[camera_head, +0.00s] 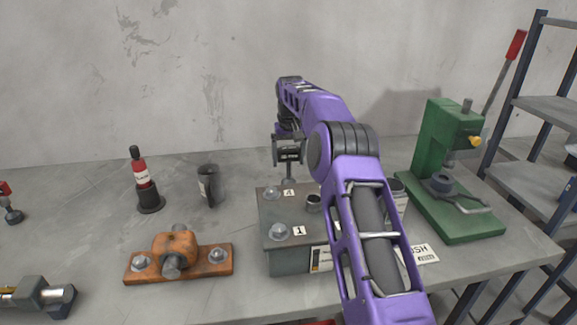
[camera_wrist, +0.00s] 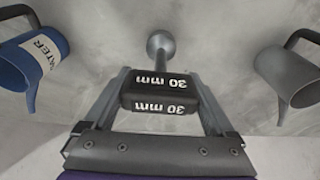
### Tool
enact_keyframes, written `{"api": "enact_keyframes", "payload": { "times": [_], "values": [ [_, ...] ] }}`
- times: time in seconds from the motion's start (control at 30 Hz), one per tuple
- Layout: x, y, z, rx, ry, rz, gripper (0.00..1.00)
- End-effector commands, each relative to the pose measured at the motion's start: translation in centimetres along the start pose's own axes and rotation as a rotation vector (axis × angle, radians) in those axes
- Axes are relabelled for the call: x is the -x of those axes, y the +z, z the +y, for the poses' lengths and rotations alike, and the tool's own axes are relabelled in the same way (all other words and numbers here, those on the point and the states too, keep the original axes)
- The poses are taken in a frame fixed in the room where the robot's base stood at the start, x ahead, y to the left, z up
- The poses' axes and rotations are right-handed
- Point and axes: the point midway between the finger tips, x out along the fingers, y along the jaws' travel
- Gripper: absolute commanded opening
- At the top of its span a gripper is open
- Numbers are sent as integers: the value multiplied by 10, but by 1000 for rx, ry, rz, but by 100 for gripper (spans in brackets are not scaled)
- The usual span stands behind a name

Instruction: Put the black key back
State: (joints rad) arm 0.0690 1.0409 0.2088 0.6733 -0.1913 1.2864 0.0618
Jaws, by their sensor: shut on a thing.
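The black key (camera_wrist: 160,92), a dark block marked "30 mm" with a metal shaft and round end, is between my gripper's (camera_wrist: 160,100) two fingers in the wrist view. The gripper is shut on it. In the head view my gripper (camera_head: 289,158) is over the back left part of a grey metal box (camera_head: 287,262). The box top has bolts and labels "1" and "4". The key's shaft seems to point down near label "4"; I cannot tell whether it touches the box. My purple arm hides the right part of the box.
An orange block on a plate (camera_head: 200,262) lies left of the box. A dark mug (camera_head: 207,186) and a red-and-black bottle (camera_head: 142,180) stand behind it. A green press (camera_head: 440,150) stands right. The wrist view shows a blue can (camera_wrist: 35,60) and a grey can (camera_wrist: 290,72).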

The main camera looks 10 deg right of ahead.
Motion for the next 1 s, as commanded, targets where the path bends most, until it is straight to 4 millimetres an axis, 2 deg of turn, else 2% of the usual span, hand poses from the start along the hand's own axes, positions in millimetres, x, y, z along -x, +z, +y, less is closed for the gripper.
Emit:
{"api": "enact_keyframes", "payload": {
  "times": [0.17, 0.53, 0.57, 0.6, 0.87, 1.0],
  "values": [
    [-23, 4, 0, 0, -1, 0, 0],
    [-27, 4, 0, 0, 0, 2, 0],
    [-29, 5, 0, 1, 0, -1, 92],
    [-29, 5, 0, 1, 0, -1, 99],
    [-28, 4, 0, 1, 0, 0, 100],
    [-16, 4, 0, 0, 0, 1, 100]
  ]
}}
